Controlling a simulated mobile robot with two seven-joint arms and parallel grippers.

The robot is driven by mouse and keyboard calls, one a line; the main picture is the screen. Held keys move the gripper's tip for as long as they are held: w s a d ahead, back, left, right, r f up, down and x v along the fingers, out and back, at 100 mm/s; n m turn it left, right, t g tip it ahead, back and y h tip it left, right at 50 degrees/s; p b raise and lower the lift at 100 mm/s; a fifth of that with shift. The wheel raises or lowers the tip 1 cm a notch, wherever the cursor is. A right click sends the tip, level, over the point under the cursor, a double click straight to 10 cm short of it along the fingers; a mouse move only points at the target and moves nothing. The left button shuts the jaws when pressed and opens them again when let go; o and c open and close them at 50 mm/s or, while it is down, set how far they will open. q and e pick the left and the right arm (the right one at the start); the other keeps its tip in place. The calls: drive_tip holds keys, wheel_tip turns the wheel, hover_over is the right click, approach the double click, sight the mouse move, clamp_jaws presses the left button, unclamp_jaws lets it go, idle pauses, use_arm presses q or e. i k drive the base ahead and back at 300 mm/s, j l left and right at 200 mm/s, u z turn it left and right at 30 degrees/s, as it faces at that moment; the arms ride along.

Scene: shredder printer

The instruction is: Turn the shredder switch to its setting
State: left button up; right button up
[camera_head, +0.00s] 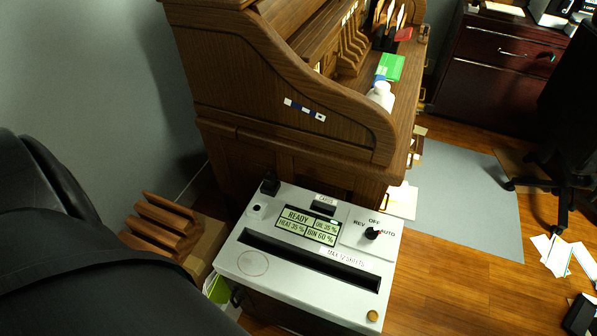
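The shredder (262,263) stands on the floor at the lower middle, with a pale grey top and a long dark paper slot. Its switch (372,234) is a black knob on a light panel at the top right, with REV, OFF and AUTO marked around it. Which mark the knob points to is too small to tell for sure. A display (308,226) left of the knob reads READY, with HEAT 35 %, OIL 35 % and BIN 60 %. Neither of my grippers shows in the head view.
A wooden roll-top desk (270,95) stands directly behind the shredder. A wooden slatted piece (163,222) is to its left. A black chair (570,120), a grey mat (465,205) and scattered papers (556,254) lie to the right.

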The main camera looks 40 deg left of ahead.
sight(371, 233)
drive_tip(key=k+j+z, duration=0.2)
drive_tip(key=k+j, duration=0.25)
drive_tip(key=j, duration=0.35)
drive_tip(key=k+j+z, duration=0.15)
drive_tip(key=k+j, duration=0.3)
drive_tip(key=j, duration=0.25)
drive_tip(key=k+j+z, duration=0.2)
drive_tip(key=k+j, duration=0.35)
drive_tip(key=j, duration=0.1)
